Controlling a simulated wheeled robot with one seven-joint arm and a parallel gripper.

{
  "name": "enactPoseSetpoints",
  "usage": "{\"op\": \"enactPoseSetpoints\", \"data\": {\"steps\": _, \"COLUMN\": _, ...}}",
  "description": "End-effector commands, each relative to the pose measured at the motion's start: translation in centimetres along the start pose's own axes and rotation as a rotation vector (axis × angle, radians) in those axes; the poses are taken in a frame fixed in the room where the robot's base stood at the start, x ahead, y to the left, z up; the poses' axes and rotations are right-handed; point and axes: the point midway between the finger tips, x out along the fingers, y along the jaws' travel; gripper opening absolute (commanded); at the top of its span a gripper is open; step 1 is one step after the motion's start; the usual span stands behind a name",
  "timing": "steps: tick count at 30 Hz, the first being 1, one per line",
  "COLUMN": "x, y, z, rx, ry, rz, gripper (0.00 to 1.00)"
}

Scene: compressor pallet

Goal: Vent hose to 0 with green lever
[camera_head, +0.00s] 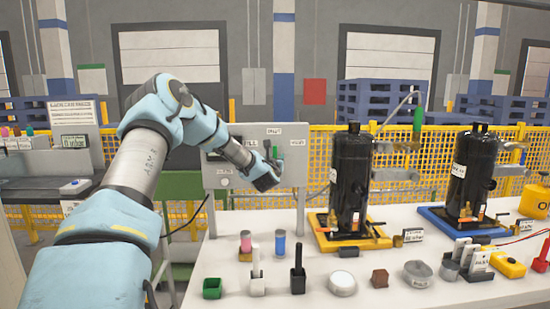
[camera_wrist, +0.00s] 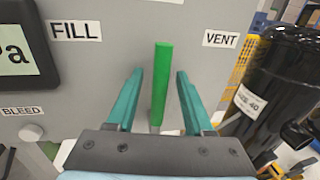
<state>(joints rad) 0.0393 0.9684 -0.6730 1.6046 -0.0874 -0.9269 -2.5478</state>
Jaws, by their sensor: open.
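The green lever (camera_wrist: 160,85) stands upright on the grey panel (camera_wrist: 105,50) in the wrist view, between the FILL label (camera_wrist: 75,30) and the VENT label (camera_wrist: 221,39). My gripper (camera_wrist: 158,75) is open, with one teal finger on each side of the lever and visible gaps to both. In the head view the lever's tip (camera_head: 275,152) shows just beyond my gripper (camera_head: 275,168) at the panel's right part. A pressure display (camera_wrist: 15,50) is at the left edge of the wrist view, ending in "Pa"; its number is cut off.
A BLEED label (camera_wrist: 18,110) and a pale knob (camera_wrist: 31,132) sit low on the panel. Two black compressors (camera_head: 350,180) (camera_head: 470,175) stand to the right on the white table (camera_head: 330,260). Small pots, brushes and tins line the table front. A yellow fence (camera_head: 330,140) runs behind.

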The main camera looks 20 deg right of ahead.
Motion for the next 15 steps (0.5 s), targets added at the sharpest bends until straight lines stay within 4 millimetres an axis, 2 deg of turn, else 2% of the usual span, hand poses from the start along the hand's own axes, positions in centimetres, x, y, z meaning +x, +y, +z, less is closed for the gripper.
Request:
{"op": "enactPoseSetpoints", "data": {"steps": 4, "x": -0.02, "y": -0.01, "z": -0.01, "rx": 0.000, "ry": 0.000, "rz": 0.000, "gripper": 0.50}}
{"op": "enactPoseSetpoints", "data": {"steps": 15, "x": -0.04, "y": 0.00, "z": 0.01, "rx": 0.000, "ry": 0.000, "rz": 0.000, "gripper": 0.08}}
